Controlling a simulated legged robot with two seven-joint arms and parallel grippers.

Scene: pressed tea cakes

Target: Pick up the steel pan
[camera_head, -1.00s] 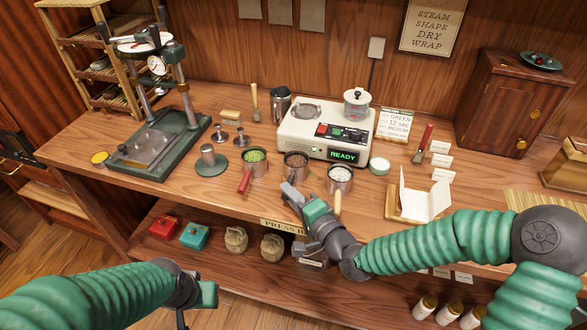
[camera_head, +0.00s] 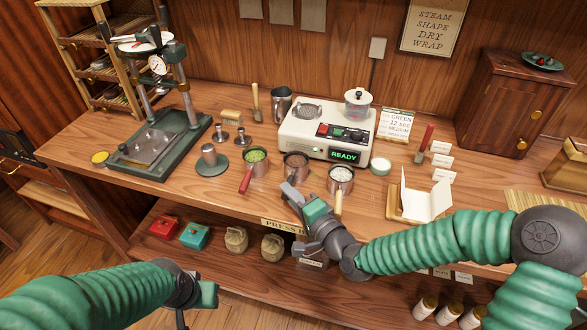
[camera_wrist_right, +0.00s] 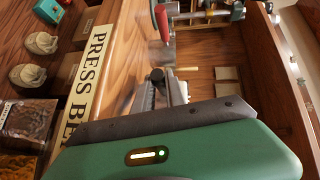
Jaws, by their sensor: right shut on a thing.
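Small steel pans stand in a row at the table's front. The middle steel pan (camera_head: 295,163) holds something brown, and its handle is mostly hidden by my right gripper (camera_head: 290,192). That gripper is shut on the handle, whose dark end (camera_wrist_right: 157,75) shows between the fingers in the right wrist view. The pan still appears to rest on the table. The left pan (camera_head: 255,162) has a red handle and green contents. The right pan (camera_head: 341,178) has a pale wooden handle and white contents. My left gripper (camera_head: 207,294) is low at the left, its jaws unclear.
A cream steamer (camera_head: 325,130) reading READY stands behind the pans. A white folded paper (camera_head: 425,203) on a wooden board is at the right. The lower shelf carries tins and small sacks (camera_head: 236,240).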

